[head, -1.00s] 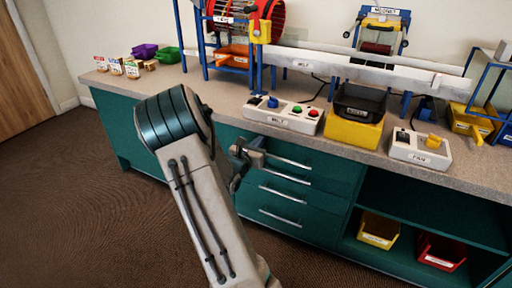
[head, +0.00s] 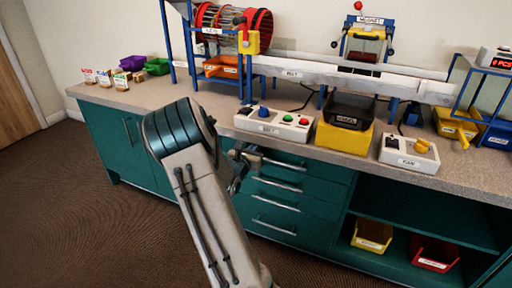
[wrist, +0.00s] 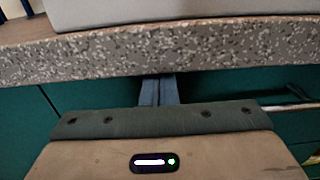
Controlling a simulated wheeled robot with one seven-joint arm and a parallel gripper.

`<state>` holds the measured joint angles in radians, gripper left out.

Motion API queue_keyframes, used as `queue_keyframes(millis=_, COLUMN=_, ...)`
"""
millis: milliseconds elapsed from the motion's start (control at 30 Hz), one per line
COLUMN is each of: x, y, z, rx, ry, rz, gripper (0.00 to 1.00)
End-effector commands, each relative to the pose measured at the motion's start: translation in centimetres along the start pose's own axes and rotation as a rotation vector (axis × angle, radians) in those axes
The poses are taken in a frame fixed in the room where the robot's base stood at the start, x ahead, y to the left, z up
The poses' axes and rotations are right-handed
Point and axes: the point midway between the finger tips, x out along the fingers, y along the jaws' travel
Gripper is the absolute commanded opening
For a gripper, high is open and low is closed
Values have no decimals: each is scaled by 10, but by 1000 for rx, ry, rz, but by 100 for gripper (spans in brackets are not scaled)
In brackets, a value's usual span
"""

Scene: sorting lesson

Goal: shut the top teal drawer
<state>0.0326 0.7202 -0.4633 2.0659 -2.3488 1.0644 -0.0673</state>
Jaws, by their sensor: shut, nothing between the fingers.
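The top teal drawer (head: 325,170) is in the cabinet under the counter, with a silver bar handle (head: 285,163). Its front looks flush, or nearly so, with the drawers below. My gripper (head: 252,162) is shut and empty at the left end of that handle, at the drawer front. In the wrist view, the shut fingers (wrist: 157,90) point at the teal front just below the counter edge, and the handle (wrist: 288,106) shows to the right. Whether the fingertips touch the front is hidden.
The speckled counter edge (wrist: 200,52) overhangs just above my fingers. Lower drawers (head: 275,206) look shut. Right of them is an open shelf with yellow (head: 371,236) and red (head: 434,252) bins. A white control box (head: 272,124) stands on the counter above.

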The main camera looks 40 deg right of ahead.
Motion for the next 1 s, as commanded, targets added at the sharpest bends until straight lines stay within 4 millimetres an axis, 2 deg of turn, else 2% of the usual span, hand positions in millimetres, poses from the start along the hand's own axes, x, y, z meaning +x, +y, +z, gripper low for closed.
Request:
queue_keyframes(millis=67, x=3, y=2, z=6, rx=1, ry=-12, rz=4, gripper=0)
queue_keyframes(millis=167, x=-6, y=3, z=7, rx=2, ry=-12, rz=4, gripper=0)
queue_keyframes(millis=267, x=-24, y=6, z=7, rx=2, ry=-9, rz=7, gripper=0)
queue_keyframes(millis=400, x=-60, y=10, z=7, rx=1, ry=-4, rz=13, gripper=0)
queue_keyframes(millis=500, x=-84, y=9, z=6, rx=1, ry=-4, rz=11, gripper=0)
queue_keyframes(millis=700, x=-119, y=4, z=5, rx=0, ry=-5, rz=1, gripper=0)
queue_keyframes(millis=833, x=-133, y=4, z=4, rx=1, ry=-5, rz=-1, gripper=0)
queue_keyframes(millis=1000, x=-140, y=3, z=3, rx=2, ry=-6, rz=-3, gripper=0)
